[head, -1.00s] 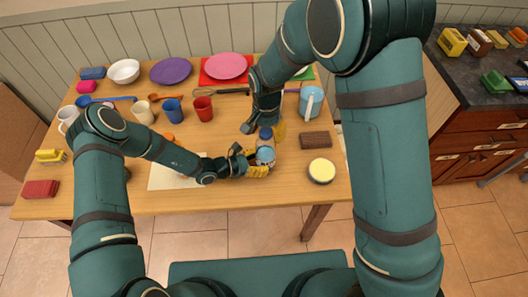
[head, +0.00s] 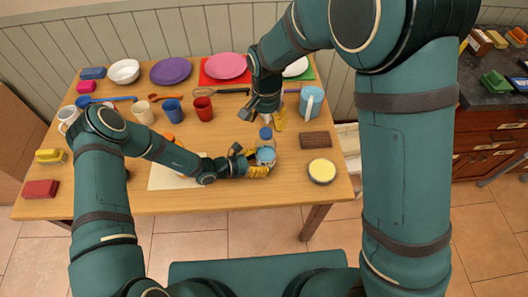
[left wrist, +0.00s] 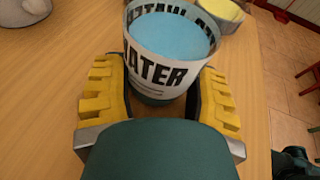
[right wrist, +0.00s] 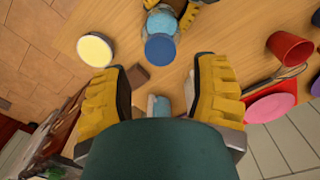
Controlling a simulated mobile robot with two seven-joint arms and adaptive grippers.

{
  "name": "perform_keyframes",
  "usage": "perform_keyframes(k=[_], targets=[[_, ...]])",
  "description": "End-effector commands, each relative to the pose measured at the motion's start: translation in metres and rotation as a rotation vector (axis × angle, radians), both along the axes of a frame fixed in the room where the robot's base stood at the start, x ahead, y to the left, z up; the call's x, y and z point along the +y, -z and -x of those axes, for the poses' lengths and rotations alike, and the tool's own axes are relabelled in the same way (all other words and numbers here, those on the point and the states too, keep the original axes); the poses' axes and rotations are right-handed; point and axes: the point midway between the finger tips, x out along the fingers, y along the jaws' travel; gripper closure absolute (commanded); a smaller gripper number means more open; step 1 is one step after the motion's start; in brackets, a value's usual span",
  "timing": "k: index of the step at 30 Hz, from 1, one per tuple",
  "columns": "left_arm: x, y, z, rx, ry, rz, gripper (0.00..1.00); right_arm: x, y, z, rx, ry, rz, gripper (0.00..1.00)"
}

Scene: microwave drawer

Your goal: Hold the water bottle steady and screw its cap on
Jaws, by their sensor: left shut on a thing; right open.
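The water bottle stands on the table, with a white label with black "WATER" lettering (left wrist: 157,75) and light blue contents (head: 265,155). My left gripper (head: 258,163) is shut around its lower body; its yellow fingers flank it in the left wrist view. The dark blue cap (head: 265,133) appears at the bottle's top end, also in the right wrist view (right wrist: 160,48). I cannot tell whether it is fully seated.
A round pale yellow-topped thing (head: 321,171) and a brown block (head: 315,140) lie right of the bottle. A light blue mug (head: 311,101) stands behind the block. A red cup (head: 203,108) and a blue cup (head: 173,111) stand back left. Table front right is clear.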

Motion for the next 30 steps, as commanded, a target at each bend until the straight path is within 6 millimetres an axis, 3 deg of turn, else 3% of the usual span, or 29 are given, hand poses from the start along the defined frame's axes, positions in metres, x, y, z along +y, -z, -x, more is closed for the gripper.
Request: perform_keyframes(k=[6, 7, 9, 20, 26, 30], targets=[[0.0, 0.0, 0.0, -0.001, 0.0, 0.001, 0.83, 0.0, 0.0, 0.0, 0.0, 0.0, 0.0, 0.39], [0.0, 0.0, 0.0, -0.001, 0.0, 0.001, 0.26, 0.0, 0.0, 0.0, 0.0, 0.0, 0.0, 0.39], [0.0, 0.0, 0.0, 0.0, 0.0, 0.001, 0.09, 0.0, 0.0, 0.0, 0.0, 0.0, 0.0, 0.39], [0.003, -0.001, 0.0, -0.001, -0.001, 0.0, 0.09, 0.0, 0.0, 0.0, 0.0, 0.0, 0.0, 0.39], [0.028, -0.009, 0.007, -0.001, -0.003, -0.002, 0.09, 0.0, 0.0, 0.0, 0.0, 0.0, 0.0, 0.39], [0.055, -0.018, 0.016, -0.001, -0.004, -0.001, 0.09, 0.0, 0.0, 0.0, 0.0, 0.0, 0.0, 0.39]])
